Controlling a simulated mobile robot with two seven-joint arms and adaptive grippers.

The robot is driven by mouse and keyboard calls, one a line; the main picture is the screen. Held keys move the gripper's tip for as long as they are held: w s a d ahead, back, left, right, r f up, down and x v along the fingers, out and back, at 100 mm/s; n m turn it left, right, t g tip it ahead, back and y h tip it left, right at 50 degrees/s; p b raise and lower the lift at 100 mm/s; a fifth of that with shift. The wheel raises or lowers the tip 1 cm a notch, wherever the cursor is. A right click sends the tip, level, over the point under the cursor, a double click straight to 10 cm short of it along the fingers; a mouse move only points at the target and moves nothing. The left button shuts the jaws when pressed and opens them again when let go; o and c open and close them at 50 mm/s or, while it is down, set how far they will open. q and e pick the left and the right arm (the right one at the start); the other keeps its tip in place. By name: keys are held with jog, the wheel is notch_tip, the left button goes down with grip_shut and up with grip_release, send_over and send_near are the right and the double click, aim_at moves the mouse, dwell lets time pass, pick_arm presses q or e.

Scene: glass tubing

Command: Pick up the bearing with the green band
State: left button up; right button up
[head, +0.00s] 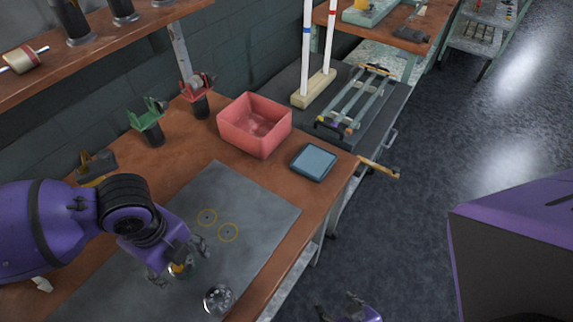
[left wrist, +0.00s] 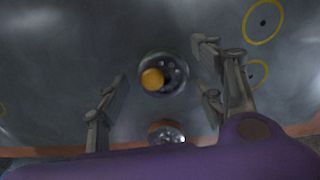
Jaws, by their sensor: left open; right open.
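My left gripper (head: 180,262) is open and points down over the grey mat. A small round bearing (head: 181,271) lies between its spread fingers, partly hidden by the hand; it shows a yellowish patch and a hint of dark green. In the left wrist view my left gripper (left wrist: 162,68) is open, with a round metallic bearing (left wrist: 164,86) with an orange-yellow spot between the fingers, apparently not touched. A second, shiny bearing (head: 218,299) lies on the mat to the right. I cannot clearly make out a green band. My right gripper (head: 345,305) is open and empty, low over the floor.
A red bin (head: 238,133) and a blue-grey pad (head: 314,161) stand farther back. Green (head: 148,121) and red clamp stands line the wall side. The mat's far half is free.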

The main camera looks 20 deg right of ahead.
pick_arm(q)
jog(key=c, duration=1.3)
jog(key=shift+r, duration=0.1)
